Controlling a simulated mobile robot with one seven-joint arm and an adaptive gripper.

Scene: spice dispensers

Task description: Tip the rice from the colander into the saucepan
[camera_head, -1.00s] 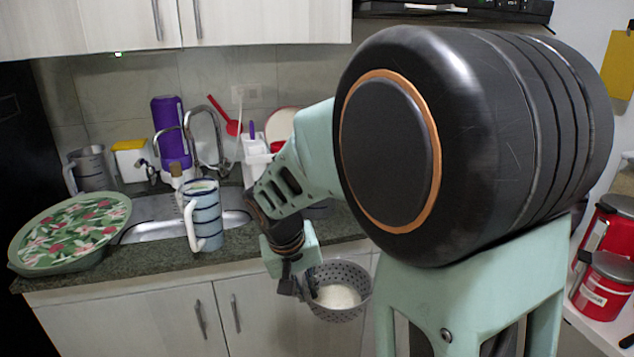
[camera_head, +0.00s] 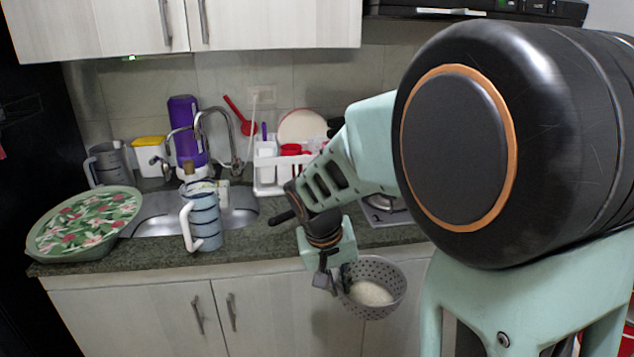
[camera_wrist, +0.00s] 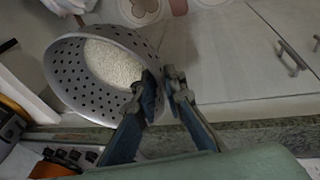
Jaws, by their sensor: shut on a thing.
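The grey perforated colander (camera_head: 392,283) hangs from my gripper (camera_head: 333,279) in front of the counter's edge, below the counter top. White rice (camera_head: 369,292) lies in its bottom. In the wrist view my gripper (camera_wrist: 166,92) is shut on the wall of the colander (camera_wrist: 70,75), near its rim, and the rice (camera_wrist: 112,63) sits inside. The colander looks roughly upright in the head view. No saucepan can be made out; part of a stove (camera_head: 388,210) shows behind my arm, and my arm hides what lies further right.
A striped mug (camera_head: 205,222) stands on the counter in front of the sink (camera_head: 150,215). A floral tray (camera_head: 82,225) lies at the left. A white dish rack (camera_head: 268,172) stands behind my arm. Cabinet doors (camera_head: 262,310) are below.

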